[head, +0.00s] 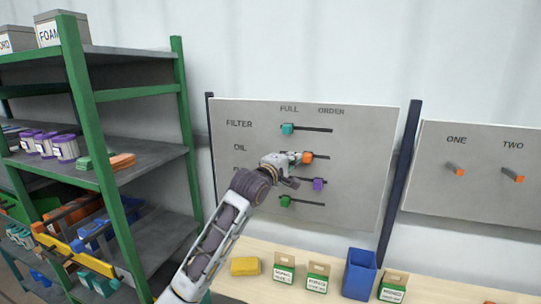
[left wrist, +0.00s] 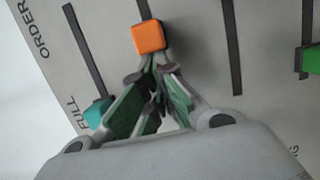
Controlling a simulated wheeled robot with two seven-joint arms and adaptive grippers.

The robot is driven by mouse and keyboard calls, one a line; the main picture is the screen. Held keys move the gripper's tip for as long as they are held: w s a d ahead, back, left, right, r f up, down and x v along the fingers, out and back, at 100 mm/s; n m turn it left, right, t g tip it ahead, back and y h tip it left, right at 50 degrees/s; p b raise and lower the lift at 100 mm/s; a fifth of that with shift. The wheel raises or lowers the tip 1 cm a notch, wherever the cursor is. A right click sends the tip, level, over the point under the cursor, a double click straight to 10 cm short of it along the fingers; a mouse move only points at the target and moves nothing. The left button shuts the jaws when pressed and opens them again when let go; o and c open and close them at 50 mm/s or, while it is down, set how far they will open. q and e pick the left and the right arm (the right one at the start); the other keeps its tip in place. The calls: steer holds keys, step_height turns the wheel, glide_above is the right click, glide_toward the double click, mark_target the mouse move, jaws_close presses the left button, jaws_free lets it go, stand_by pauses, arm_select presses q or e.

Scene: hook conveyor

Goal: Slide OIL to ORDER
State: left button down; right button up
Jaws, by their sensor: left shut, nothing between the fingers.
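A grey panel (head: 350,130) carries rows of sliders under FULL on the left and ORDER on the right. The orange slider (head: 308,157) is in the OIL row, partway along its slot, with slot showing on its ORDER side. My left gripper (head: 298,158) is at its FULL side, fingers together and empty. In the left wrist view, the orange slider (left wrist: 148,37) is just beyond the closed fingertips (left wrist: 150,76), touching or very close; I cannot tell which. My right gripper is not in view.
The teal FILTER slider (head: 287,129) and green bottom slider (head: 285,201) are at the FULL side. A purple slider (head: 319,184) is further right, below OIL. A green shelf (head: 110,150) stands left. Boxes and a blue bin (head: 359,274) stand on the bench below.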

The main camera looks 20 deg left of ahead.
arm_select(q)
steer(key=shift+s+d+p, duration=0.15)
steer(key=shift+d+p, duration=0.3)
steer(key=shift+d, duration=1.65)
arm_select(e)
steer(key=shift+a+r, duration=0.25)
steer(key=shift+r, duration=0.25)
arm_select(q)
steer(key=shift+a, duration=0.15)
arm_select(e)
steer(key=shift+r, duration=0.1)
arm_select(q)
glide_toward(305, 159)
steer(key=shift+s+a+b, duration=0.1)
steer(key=shift+a+b, duration=0.25)
steer(key=shift+a, duration=1.6)
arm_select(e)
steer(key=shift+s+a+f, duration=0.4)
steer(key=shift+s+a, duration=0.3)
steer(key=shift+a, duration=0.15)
